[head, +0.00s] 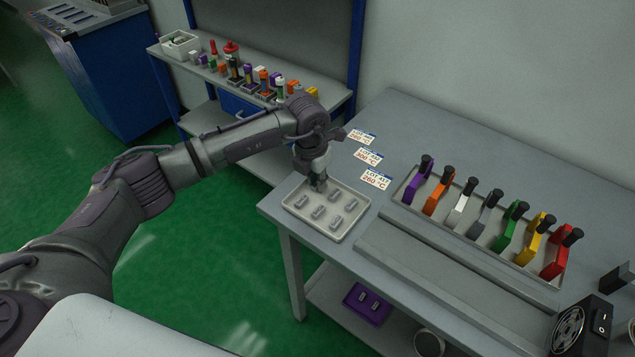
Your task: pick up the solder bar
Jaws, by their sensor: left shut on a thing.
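Several small grey solder bars (335,222) lie in a shallow pale tray (294,211) at the near left corner of the grey table. My left gripper (319,188) reaches down over the far side of this tray. It is shut on a solder bar, which the fingers mostly hide; I cannot tell whether the bar still touches the tray. My right gripper is not in view.
Lot cards (376,178) with temperatures lie behind the tray. A rack (467,232) of coloured, black-handled tools stands to the right, and a fan (570,330) at the lower right. A purple tray (367,304) sits on the lower shelf. A side bench (335,98) stands behind my arm.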

